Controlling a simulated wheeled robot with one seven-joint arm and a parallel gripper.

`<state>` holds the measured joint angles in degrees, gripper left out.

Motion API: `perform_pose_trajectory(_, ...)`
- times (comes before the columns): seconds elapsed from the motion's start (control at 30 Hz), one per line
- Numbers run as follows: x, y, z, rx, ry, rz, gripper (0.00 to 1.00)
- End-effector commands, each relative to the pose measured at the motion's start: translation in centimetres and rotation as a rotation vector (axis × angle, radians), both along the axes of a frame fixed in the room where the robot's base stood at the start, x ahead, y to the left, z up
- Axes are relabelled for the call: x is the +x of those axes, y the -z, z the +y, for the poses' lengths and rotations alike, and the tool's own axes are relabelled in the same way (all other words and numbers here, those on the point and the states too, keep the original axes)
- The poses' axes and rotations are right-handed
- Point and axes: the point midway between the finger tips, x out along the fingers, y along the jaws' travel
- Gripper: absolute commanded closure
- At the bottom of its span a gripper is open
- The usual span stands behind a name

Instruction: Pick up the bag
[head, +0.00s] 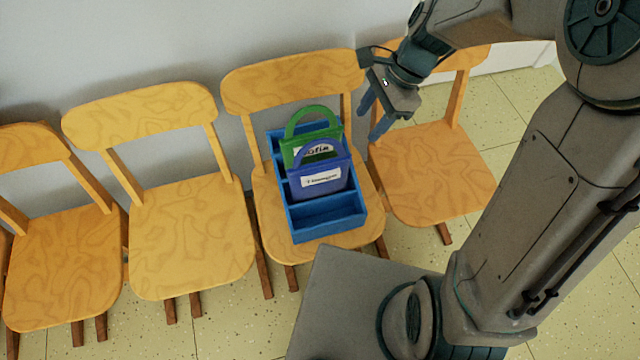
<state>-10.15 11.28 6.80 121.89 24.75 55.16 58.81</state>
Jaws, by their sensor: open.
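A blue-purple bag (318,181) with an arched handle and a white label stands upright in a blue open box (330,222) on a wooden chair seat. A green bag (301,151) with a similar handle and a label stands just behind it in the same box. The lower parts of both bags are hidden by the box and by each other. My gripper (373,119) is open and empty, to the right of the bags and above them, in front of the gap between two chairs. Its fingers point downward and touch neither bag.
The box's chair (286,91) stands in a row along the wall. An empty chair (189,238) is on its left, with another (62,262) farther left. An empty chair (428,175) on the right is partly behind my arm. Speckled floor (238,325) lies in front.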

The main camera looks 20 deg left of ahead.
Motion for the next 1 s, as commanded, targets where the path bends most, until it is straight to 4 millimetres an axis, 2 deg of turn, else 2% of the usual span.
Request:
perform_pose_trajectory(0.17,-0.3,2.3,0.8,0.001,0.014,0.016,0.49)
perform_pose_trajectory(0.43,-1.4,7.1,2.5,0.001,0.012,0.015,0.49)
perform_pose_trajectory(0.77,-1.8,9.2,3.3,0.001,0.012,0.012,0.49)
perform_pose_trajectory(1.0,-2.6,12.5,4.5,0.0,0.011,0.015,0.49)
